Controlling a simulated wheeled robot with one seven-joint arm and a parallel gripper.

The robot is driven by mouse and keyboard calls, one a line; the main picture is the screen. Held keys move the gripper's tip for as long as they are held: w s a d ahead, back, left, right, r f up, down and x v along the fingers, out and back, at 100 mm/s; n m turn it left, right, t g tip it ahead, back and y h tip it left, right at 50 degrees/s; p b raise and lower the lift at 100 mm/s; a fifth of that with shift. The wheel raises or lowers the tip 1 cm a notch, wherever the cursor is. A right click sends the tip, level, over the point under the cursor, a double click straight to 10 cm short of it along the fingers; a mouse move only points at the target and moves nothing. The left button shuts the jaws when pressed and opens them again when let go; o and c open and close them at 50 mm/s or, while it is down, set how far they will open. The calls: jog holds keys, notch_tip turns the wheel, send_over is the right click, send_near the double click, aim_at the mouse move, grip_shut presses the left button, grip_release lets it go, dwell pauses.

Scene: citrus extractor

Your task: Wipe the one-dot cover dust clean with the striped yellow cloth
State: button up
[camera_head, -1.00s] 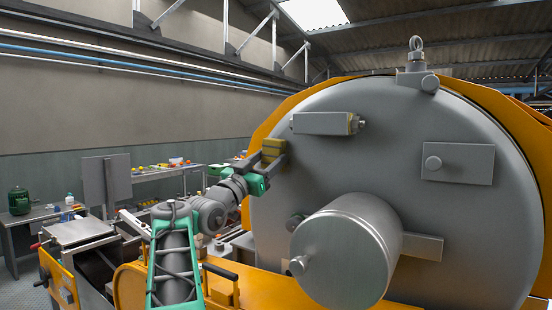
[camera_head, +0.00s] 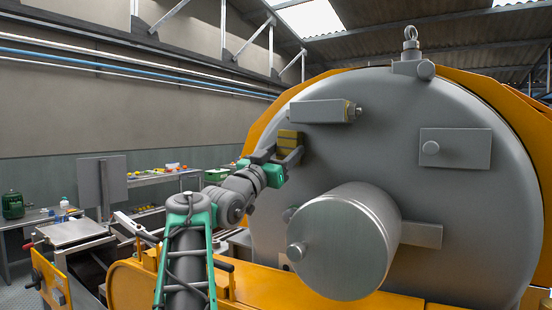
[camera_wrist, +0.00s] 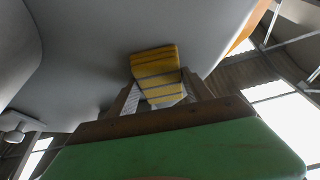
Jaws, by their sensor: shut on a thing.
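My gripper (camera_head: 287,155) is shut on the striped yellow cloth (camera_head: 288,140), a folded block with dark stripes. In the wrist view the cloth (camera_wrist: 155,68) sits between the two fingers. The cloth is at the left part of the big round grey cover (camera_head: 400,150), just below the left bracket block. It looks against or very close to the cover face; I cannot tell whether it touches. In the wrist view the grey cover surface (camera_wrist: 90,50) lies behind the cloth. I cannot make out dust or a dot mark on the cover.
A metal cylinder (camera_head: 345,240) juts from the cover, lower right of my gripper. Bracket blocks (camera_head: 318,111) and (camera_head: 455,148) stick out from the face. An orange rim (camera_head: 262,130) surrounds the cover. A table with a green jug (camera_head: 13,205) stands far left.

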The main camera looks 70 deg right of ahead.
jog(key=shift+w+d, duration=0.2)
jog(key=shift+w, duration=0.8)
jog(key=w+p, duration=0.1)
jog(key=w, duration=0.1)
jog(key=w+p, duration=0.1)
jog(key=w, duration=0.1)
jog(key=shift+d+p, duration=0.3)
jog(key=shift+d, duration=0.05)
jog(key=shift+f, duration=0.1)
